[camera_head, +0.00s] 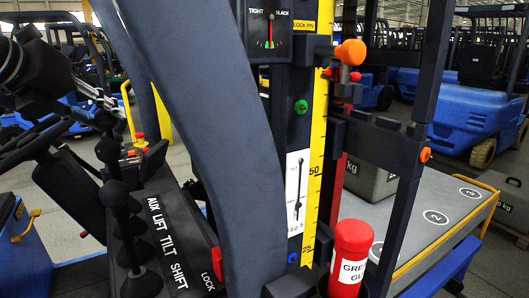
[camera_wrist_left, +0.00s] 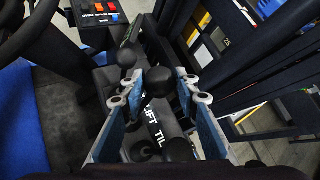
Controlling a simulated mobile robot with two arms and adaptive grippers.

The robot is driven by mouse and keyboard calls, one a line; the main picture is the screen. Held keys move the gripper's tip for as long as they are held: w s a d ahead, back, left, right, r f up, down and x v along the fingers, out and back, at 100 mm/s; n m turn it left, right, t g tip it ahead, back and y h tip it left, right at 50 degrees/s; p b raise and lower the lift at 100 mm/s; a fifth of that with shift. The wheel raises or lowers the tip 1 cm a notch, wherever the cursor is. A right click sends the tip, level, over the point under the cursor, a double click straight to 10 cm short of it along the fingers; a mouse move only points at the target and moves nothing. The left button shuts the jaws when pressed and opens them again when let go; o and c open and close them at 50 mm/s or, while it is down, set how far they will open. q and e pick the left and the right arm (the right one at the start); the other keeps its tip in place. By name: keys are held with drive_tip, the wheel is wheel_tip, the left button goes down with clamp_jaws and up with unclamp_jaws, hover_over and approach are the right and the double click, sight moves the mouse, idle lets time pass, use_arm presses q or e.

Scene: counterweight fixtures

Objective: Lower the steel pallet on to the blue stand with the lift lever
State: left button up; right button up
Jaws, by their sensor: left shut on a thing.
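My left gripper (camera_head: 108,104) is at the upper left in the head view, above the lever console. In the left wrist view its two blue fingers (camera_wrist_left: 158,88) are shut around the round black knob of the lift lever (camera_wrist_left: 157,80). The printed word LIFT shows just below. A grey weight block marked KG (camera_head: 370,186) rests on a grey deck with numbered circles (camera_head: 424,222), which looks like the steel pallet. Blue structure shows under its yellow edge; the mast hides most of it, and I cannot tell whether they touch. My right gripper is not in view.
A TIGHT/SLACK gauge (camera_head: 270,30) has its needle near upright. A yellow scale (camera_head: 315,170) reads 25 and 50. A red canister (camera_head: 352,245) stands by the mast. Other black lever knobs (camera_head: 115,193) are close by. A steering wheel (camera_head: 35,125) is at left.

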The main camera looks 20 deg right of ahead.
use_arm(q)
drive_tip(key=d, duration=0.2)
drive_tip(key=w+d, duration=0.1)
drive_tip(key=d, duration=0.1)
drive_tip(key=shift+d+f, duration=0.15)
drive_tip(key=shift+f, duration=0.05)
drive_tip(key=shift+r, duration=0.15)
idle(2.1)
drive_tip(key=shift+s+a+r, duration=0.1)
drive_tip(key=shift+s+a, duration=0.1)
drive_tip(key=shift+a, duration=0.65)
idle(1.1)
drive_tip(key=shift+f, duration=0.2)
